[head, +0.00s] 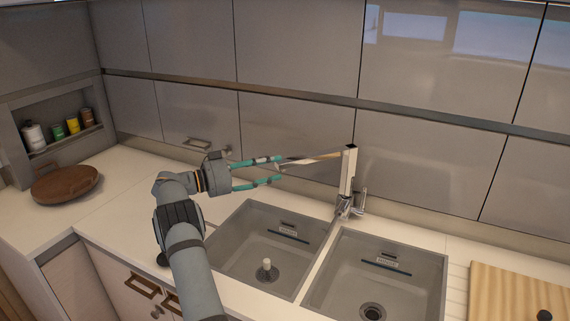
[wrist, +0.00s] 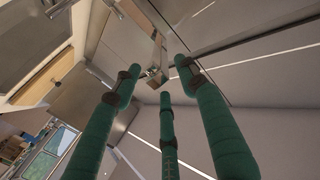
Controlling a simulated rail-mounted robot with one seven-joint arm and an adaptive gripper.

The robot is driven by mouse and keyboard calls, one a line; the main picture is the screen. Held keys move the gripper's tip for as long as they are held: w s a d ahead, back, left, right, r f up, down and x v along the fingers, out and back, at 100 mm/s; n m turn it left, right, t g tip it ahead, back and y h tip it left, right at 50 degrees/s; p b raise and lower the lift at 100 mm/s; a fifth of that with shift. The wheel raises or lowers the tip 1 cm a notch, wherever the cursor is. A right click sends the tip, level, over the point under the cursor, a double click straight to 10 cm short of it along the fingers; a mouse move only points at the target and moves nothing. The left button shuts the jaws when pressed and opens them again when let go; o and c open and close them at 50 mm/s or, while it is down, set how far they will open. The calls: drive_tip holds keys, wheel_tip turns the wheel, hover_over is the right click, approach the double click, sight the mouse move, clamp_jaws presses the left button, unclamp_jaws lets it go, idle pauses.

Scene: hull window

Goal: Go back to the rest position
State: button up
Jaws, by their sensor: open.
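My gripper (head: 281,170) is open, with its green fingers spread and pointing right above the left sink. Its fingertips appear close to the free end of the faucet's spout, but I cannot tell if they touch. The faucet (head: 347,180) stands upright behind the sinks, its long spout reaching left. In the wrist view my gripper (wrist: 158,80) shows three green fingers with dark bands and nothing held between them. A pale metallic part, likely the faucet, shows beyond the fingertips there.
The right sink (head: 435,275) looks empty. A wooden board (head: 500,290) lies at the right. A round brown lidded dish (head: 65,184) sits on the left counter, below a niche with several jars (head: 73,126).

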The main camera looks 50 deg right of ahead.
sight(302, 160)
drive_tip(key=shift+w+a, duration=0.25)
drive_tip(key=shift+a, duration=0.45)
drive_tip(key=x, duration=1.2)
drive_tip(key=shift+d, duration=0.1)
drive_tip(key=shift+s+r, duration=0.15)
drive_tip(key=shift+s, duration=0.1)
drive_tip(key=shift+w, duration=0.15)
